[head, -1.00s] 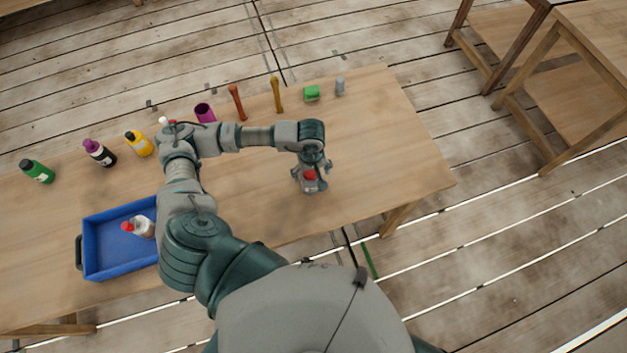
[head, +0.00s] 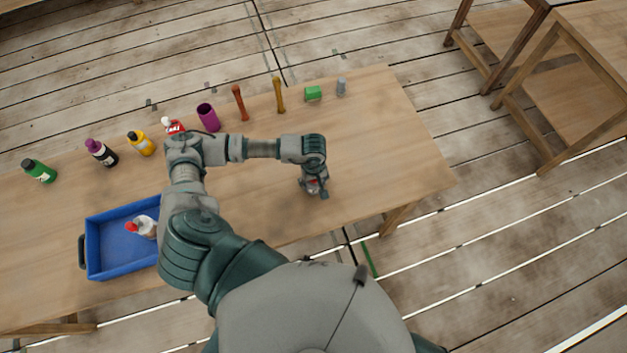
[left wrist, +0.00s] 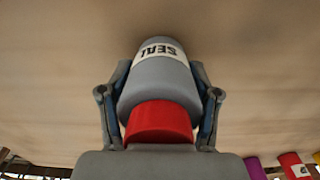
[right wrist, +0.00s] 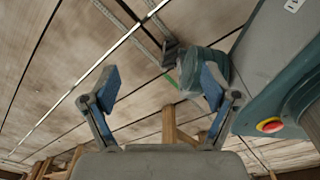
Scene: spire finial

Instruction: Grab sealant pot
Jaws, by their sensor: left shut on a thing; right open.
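The sealant pot (left wrist: 165,80) is grey with a red lid and a white label reading "SEAL". In the left wrist view it sits between the two fingers of my left gripper (left wrist: 160,100), which is shut on its sides. In the head view my left gripper (head: 314,188) is over the right part of the table and mostly hides the pot. My right gripper (right wrist: 160,88) is open and empty in the right wrist view, with the deck floor behind it. It is not seen in the head view.
A blue tray (head: 92,250) holding a white bottle with a red cap (head: 143,227) is at left. The table's (head: 390,150) right end is clear.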

